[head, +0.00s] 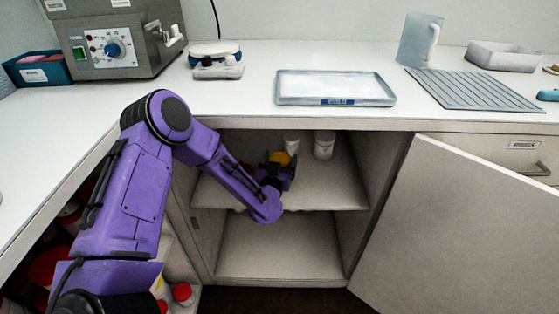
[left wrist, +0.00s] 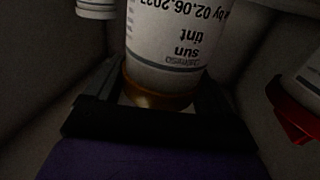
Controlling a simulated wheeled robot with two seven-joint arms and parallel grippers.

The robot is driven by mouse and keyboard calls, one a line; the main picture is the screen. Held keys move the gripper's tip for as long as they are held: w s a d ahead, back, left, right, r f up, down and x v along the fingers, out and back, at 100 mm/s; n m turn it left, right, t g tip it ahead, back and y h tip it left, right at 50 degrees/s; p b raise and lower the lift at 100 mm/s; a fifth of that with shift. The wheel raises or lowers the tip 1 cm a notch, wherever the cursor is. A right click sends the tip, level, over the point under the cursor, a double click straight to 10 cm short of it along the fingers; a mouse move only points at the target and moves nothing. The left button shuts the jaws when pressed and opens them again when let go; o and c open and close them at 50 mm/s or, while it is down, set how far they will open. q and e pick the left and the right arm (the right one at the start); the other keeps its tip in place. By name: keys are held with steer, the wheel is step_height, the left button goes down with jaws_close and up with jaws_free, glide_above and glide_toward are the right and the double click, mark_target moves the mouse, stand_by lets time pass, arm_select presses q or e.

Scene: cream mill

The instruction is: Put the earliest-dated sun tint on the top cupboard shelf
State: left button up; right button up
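The sun tint (left wrist: 165,45) is a white jar with an orange-yellow lid. Its label shows upside down in the left wrist view and reads "sun tint" and "by 02.06.202", with the last digit unclear. In the head view its lid (head: 279,158) shows inside the cupboard, over the top shelf (head: 325,192). My left gripper (head: 275,174) reaches into the cupboard. In the left wrist view its fingers (left wrist: 160,98) lie close on both sides of the lid, shut on it. Whether the jar touches the shelf is hidden. My right gripper is out of view.
A red-lidded jar (left wrist: 295,108) is close to the right in the left wrist view. The lower shelf (head: 280,250) is bare. The cupboard door (head: 470,230) stands open at right. The worktop (head: 250,110) overhangs.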

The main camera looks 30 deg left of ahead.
arm_select(q)
steer(key=shift+o, duration=0.8)
steer(key=shift+s+r, duration=0.1)
steer(key=shift+r, duration=0.1)
steer(key=v, duration=1.2)
steer(key=s+d+f+g+h, duration=0.25)
steer(key=s+f+g, duration=0.5)
steer(key=f, duration=0.65)
steer(key=s+f+n+g, duration=0.1)
steer(key=s+f+g, duration=0.1)
steer(key=s, duration=0.4)
steer(key=s+f+n+g, duration=0.1)
steer(key=s+f+g, duration=0.1)
steer(key=s+f, duration=0.2)
steer(key=s+a+f+g, duration=0.1)
steer(key=s+f+g, duration=0.1)
steer(key=s, duration=0.8)
steer(key=shift+s+f+n, duration=0.2)
steer(key=shift+f+n, duration=0.2)
steer(key=shift+f, duration=0.35)
